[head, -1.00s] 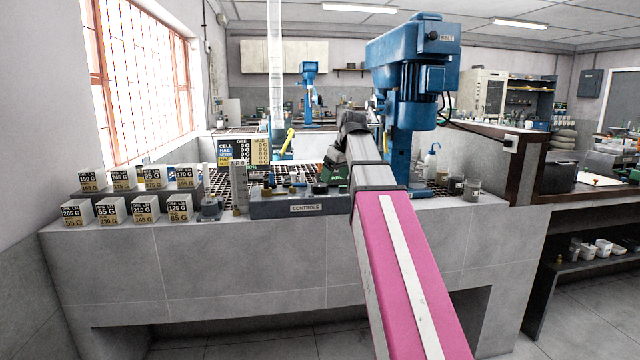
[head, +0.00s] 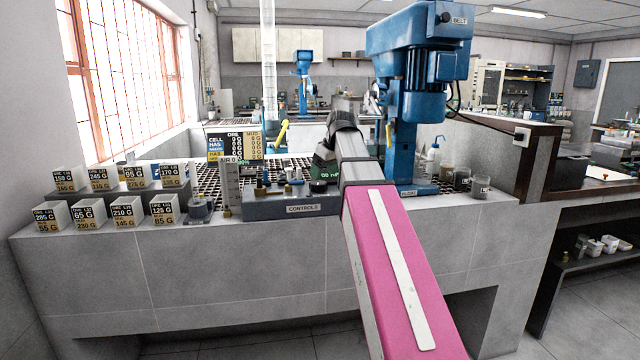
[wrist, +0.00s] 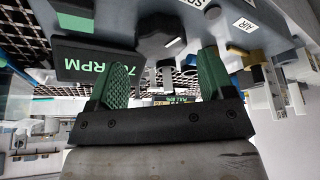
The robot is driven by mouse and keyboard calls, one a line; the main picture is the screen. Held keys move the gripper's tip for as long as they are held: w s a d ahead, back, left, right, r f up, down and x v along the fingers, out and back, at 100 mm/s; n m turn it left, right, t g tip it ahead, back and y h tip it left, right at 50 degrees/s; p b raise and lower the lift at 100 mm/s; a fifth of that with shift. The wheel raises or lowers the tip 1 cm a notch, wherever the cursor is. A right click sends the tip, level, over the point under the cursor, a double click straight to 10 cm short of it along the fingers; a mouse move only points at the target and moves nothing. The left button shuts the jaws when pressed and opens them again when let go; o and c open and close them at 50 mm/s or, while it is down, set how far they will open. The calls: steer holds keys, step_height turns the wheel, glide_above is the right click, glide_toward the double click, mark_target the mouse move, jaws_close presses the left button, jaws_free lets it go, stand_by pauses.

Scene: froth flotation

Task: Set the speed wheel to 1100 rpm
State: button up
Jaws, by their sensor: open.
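The control panel (head: 303,208), labelled CONTROLS, sits on the front of the grey bench. A dark round knob (head: 318,186) is on its right part, beside my arm; I cannot tell if it is the speed wheel. A dark display (head: 324,167) stands behind it, partly hidden by my arm. In the wrist view the display (wrist: 90,62) shows green RPM text starting with what looks like a 7; the full number is unclear. My gripper (wrist: 165,78) is open, its green-padded fingers apart and pointing at the panel, with a small dark part (wrist: 174,44) beyond them. The head view hides my fingers.
The blue flotation machine (head: 413,70) stands just right of my arm. Labelled ore blocks (head: 122,212) stand on the left of the bench. A wash bottle (head: 433,163) and dark cups (head: 462,179) are at the right. A yellow-handled part (head: 281,133) rises behind the panel.

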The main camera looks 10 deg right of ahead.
mark_target(320, 183)
steer(key=shift+x, duration=2.5)
steer(key=c, duration=0.6)
